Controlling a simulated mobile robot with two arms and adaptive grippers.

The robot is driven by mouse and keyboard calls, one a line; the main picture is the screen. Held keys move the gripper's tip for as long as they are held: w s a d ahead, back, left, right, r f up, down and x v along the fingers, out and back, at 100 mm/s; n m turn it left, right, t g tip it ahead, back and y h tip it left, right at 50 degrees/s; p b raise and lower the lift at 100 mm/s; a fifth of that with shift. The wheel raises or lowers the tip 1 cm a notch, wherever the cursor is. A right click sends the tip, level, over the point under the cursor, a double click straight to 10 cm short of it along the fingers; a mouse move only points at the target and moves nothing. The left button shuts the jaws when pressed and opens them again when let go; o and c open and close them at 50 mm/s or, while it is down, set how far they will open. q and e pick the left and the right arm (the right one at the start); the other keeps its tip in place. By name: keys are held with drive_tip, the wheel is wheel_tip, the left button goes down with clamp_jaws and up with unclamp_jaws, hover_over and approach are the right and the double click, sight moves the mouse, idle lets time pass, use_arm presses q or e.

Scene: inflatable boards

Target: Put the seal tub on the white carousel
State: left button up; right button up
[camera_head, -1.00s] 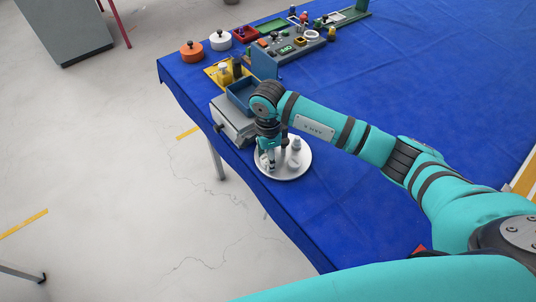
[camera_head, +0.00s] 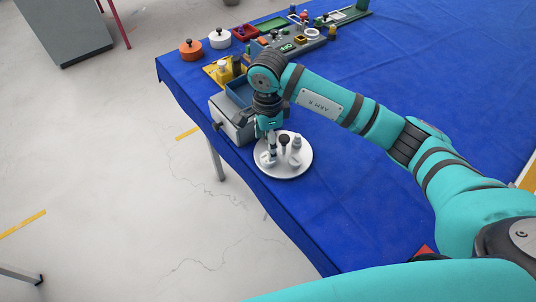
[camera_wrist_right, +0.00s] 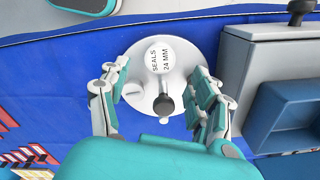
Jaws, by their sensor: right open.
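The seal tub (camera_wrist_right: 158,58), white with a lid reading "SEALS 24 MM", stands on the white carousel (camera_wrist_right: 195,35) in the right wrist view. In the head view the tub (camera_head: 267,160) shows at the near-left part of the carousel (camera_head: 300,170), partly behind my gripper. My right gripper (camera_wrist_right: 155,98) is open over the carousel, its fingers spread to either side with nothing clasped. In the head view this gripper (camera_head: 270,148) points down above the tub. My left gripper is not in view.
A grey box (camera_head: 230,122) and a blue bin (camera_head: 238,92) sit close by. The blue table (camera_head: 370,220) is bare to the right.

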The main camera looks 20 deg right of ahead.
wheel_tip(320, 180, up, 6)
drive_tip(key=b, duration=0.1)
drive_tip(key=shift+r, duration=0.15)
